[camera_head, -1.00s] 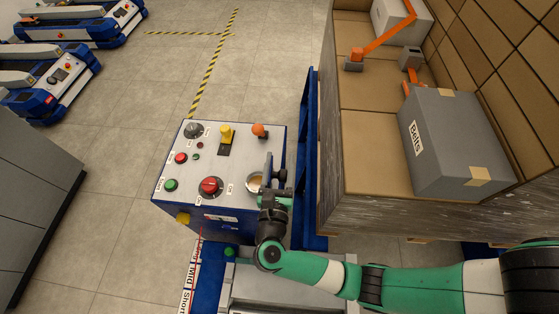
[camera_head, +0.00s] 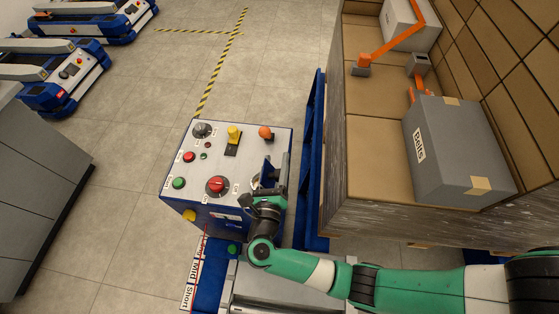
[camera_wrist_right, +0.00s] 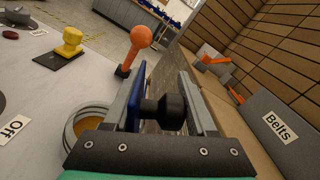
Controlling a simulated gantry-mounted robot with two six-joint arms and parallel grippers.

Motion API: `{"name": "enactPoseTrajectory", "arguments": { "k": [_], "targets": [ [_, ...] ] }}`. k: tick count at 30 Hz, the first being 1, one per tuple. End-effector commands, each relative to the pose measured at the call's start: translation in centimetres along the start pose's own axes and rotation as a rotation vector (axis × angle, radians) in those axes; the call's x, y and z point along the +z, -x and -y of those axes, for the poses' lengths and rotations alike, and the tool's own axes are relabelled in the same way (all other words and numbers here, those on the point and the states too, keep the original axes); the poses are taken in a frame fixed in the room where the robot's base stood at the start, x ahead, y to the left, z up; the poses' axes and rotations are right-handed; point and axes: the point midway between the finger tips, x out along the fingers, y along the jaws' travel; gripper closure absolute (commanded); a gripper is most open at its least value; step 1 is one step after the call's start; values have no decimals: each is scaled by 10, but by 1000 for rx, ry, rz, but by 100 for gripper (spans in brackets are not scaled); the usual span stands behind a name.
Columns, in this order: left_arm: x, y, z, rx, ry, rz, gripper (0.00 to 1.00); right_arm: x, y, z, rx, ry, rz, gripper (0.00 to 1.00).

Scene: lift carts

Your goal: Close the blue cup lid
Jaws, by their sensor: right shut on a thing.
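The blue lid (camera_head: 267,171) stands raised at the right edge of the control panel, beside the cup opening (camera_head: 256,182). In the right wrist view the lid shows as a blue edge (camera_wrist_right: 127,109) with a black knob (camera_wrist_right: 168,110), between my right gripper's fingers. My right gripper (camera_wrist_right: 164,100) is shut on the lid; the exact contact is hard to see. The round metal cup (camera_wrist_right: 86,122) with a tan inside is uncovered, left of the fingers and partly hidden by the gripper. In the head view my right gripper (camera_head: 277,178) is over the panel's right edge. My left gripper is not in view.
The panel carries an orange-knobbed lever (camera_head: 266,133), a yellow switch (camera_head: 233,136), a red knob (camera_head: 216,186) and several buttons. A blue upright frame (camera_head: 312,165) and a pallet with a grey Belts box (camera_head: 459,150) stand to the right.

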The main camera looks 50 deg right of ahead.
Motion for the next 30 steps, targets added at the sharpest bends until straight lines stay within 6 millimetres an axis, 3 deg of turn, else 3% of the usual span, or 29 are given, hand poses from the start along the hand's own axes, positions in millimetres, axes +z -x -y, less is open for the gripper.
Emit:
{"name": "enactPoseTrajectory", "arguments": {
  "k": [10,24,25,28,30],
  "targets": [
    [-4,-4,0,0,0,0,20,4,0,-6,-2,136,1,100],
    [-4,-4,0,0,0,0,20,4,0,-7,-2,152,1,100],
    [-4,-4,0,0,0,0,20,4,0,-7,-2,152,1,40],
    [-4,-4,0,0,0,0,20,4,0,-7,-2,152,1,22],
    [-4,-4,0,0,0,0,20,4,0,-7,-1,152,1,20]
  ]
}}
